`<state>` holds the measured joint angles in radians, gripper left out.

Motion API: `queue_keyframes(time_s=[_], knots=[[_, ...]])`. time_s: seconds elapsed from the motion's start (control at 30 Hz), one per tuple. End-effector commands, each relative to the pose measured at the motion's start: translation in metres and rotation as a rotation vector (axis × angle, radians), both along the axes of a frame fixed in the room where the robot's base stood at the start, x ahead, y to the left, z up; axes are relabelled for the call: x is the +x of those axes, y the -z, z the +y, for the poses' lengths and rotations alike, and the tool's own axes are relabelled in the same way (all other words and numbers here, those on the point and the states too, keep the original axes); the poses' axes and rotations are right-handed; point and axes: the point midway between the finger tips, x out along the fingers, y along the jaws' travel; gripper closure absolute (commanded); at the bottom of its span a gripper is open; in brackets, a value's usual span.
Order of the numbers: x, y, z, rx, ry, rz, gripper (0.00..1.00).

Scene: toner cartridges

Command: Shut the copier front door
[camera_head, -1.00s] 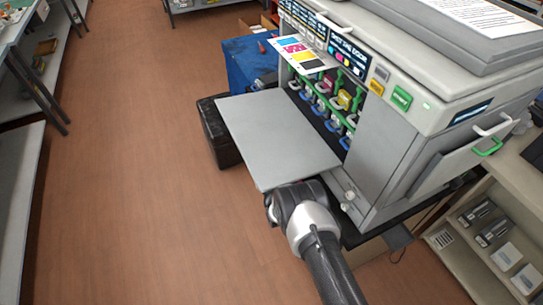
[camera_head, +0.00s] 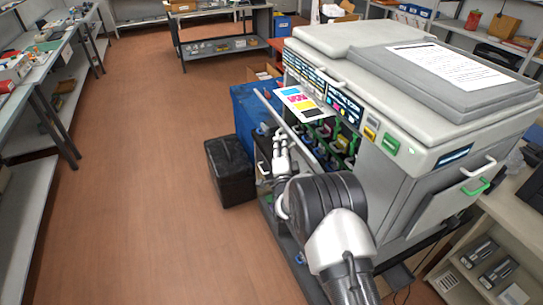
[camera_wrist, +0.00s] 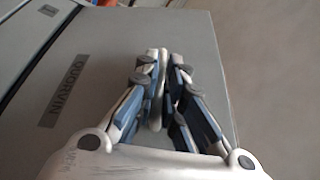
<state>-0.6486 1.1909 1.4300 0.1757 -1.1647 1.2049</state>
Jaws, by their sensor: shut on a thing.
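The copier's front door (camera_head: 268,104) is swung partly up and stands steeply tilted, seen almost edge-on in the head view. A gap shows between its upper edge and the copier (camera_head: 425,125), with coloured cartridge handles visible inside. In the wrist view the grey outer face of the door (camera_wrist: 110,50) fills much of the picture and bears a dark QUORVIN label. My gripper (camera_head: 281,138) is at the outer side of the door. In the wrist view my gripper (camera_wrist: 165,65) is shut on the door's pale handle (camera_wrist: 157,95). My arm hides the door's lower right part.
A black bin (camera_head: 231,172) stands on the floor left of the copier, close to my gripper. A blue container (camera_head: 250,110) stands behind it. Shelving (camera_head: 30,200) lines the left side. The brown floor (camera_head: 150,190) between is clear.

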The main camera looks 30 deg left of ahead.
Motion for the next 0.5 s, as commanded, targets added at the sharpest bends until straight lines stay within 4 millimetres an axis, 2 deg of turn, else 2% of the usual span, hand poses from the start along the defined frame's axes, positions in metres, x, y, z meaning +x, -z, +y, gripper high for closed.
queue_keyframes(time_s=[0.03,0.1,0.5], knots=[[0.007,-0.014,-0.005,0.038,0.001,0.023,1.0],[0.016,-0.021,-0.012,0.08,0.001,0.07,1.0],[0.057,-0.044,-0.047,0.27,-0.001,0.296,1.0]])
